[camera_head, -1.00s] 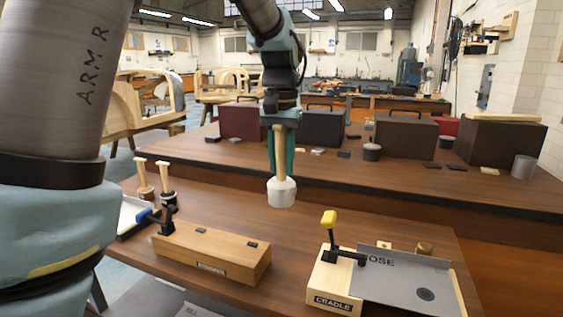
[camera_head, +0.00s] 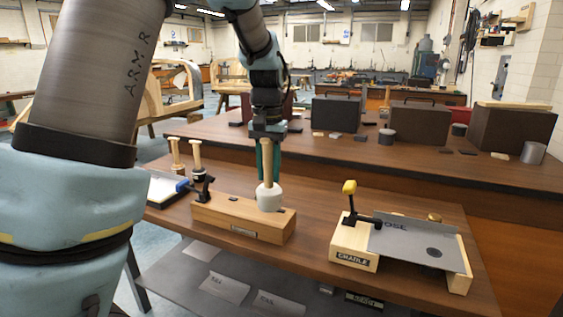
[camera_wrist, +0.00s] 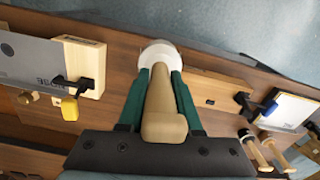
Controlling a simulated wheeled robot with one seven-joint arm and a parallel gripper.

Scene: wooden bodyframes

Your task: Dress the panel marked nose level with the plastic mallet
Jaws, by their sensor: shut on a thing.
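My gripper (camera_head: 268,150) is shut on the wooden handle of a mallet with a white head (camera_head: 269,197), which hangs head down. In the head view the white head overlaps the long wooden block; I cannot tell whether it touches it. In the wrist view the mallet handle (camera_wrist: 163,100) lies between the green fingers. The grey panel marked NOSE (camera_head: 420,243) lies on the wooden cradle (camera_head: 352,243) at the right, with a round dark spot on it. A black clamp with a yellow grip (camera_head: 349,188) stands at its left end. The panel also shows in the wrist view (camera_wrist: 28,62).
The long wooden block (camera_head: 222,217) lies left of the cradle on the bench. Two more mallets (camera_head: 197,155) stand at the bench's left end beside a white board with a blue-handled clamp (camera_head: 183,185). Dark cases (camera_head: 420,124) stand on the rear bench.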

